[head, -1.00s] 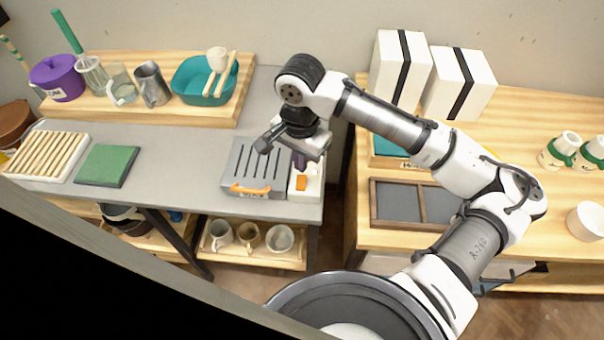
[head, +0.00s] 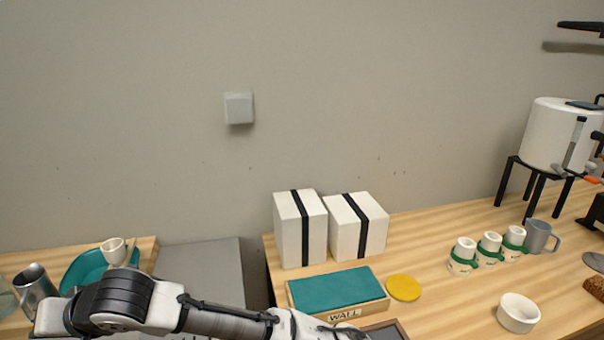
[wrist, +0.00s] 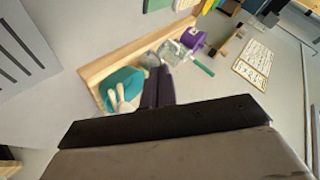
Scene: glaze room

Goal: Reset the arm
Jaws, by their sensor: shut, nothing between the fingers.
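My gripper (wrist: 158,86) shows in the wrist view as dark fingers pressed together, with nothing between them. In the head view my arm lies along the lower left edge, and the gripper itself is out of sight there.
The right bench holds white boxes with black bands (head: 300,230), a teal-topped block labelled "WALL" (head: 335,290), a yellow disc (head: 403,288), cups (head: 463,256) and a white bowl (head: 518,313).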

